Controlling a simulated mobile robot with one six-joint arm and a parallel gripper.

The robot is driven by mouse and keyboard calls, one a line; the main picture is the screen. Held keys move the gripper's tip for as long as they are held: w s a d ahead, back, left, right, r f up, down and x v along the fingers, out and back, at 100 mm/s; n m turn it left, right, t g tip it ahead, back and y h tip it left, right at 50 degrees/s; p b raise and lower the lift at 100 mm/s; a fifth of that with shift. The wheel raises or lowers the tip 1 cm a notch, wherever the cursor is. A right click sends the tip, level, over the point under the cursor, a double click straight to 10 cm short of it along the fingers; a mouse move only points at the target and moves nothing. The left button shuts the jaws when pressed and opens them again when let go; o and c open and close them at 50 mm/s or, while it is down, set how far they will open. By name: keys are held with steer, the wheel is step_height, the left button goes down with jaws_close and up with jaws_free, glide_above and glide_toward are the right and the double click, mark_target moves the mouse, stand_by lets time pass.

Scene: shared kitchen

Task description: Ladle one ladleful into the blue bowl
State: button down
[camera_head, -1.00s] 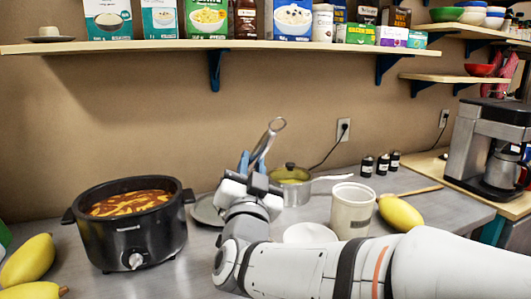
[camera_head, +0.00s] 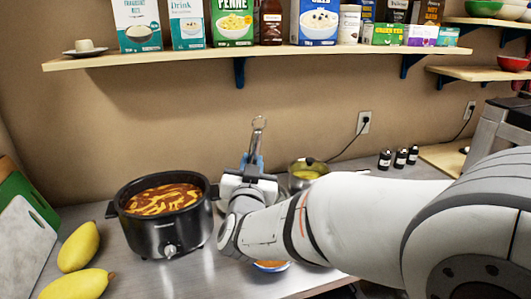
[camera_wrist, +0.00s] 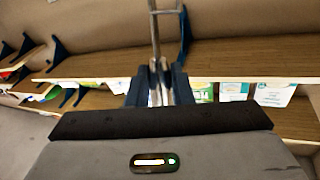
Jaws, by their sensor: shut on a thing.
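My gripper (camera_head: 252,168) is shut on the metal handle of the ladle (camera_head: 259,135), above the counter right of the slow cooker. The handle stands nearly upright, its looped end on top; the ladle's lower end is hidden behind my gripper and arm. In the wrist view the handle (camera_wrist: 154,35) rises from between the blue fingers (camera_wrist: 157,85). The black slow cooker (camera_head: 170,237) is open and holds orange-brown soup (camera_head: 160,200). A bowl with a blue side (camera_head: 270,267) shows partly below my arm, with orange in it; the rest is hidden.
A small saucepan (camera_head: 300,183) with yellow showing at its top stands behind my arm. Yellow mangoes (camera_head: 79,246) and cutting boards (camera_head: 22,240) are at left. A shelf (camera_head: 280,52) with boxes spans the wall above. Three small dark jars (camera_head: 400,159) stand at back right.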

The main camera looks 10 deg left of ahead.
steer(key=w+a+r+n+g+p, duration=0.1)
steer(key=a+r+p, duration=0.3)
steer(key=r+p, duration=0.4)
steer(key=shift+w+r+n+g+p, duration=0.4)
steer(key=shift+w+n+p, duration=0.2)
steer(key=shift+w, duration=0.1)
steer(key=shift+f, duration=0.1)
stand_by(0.8)
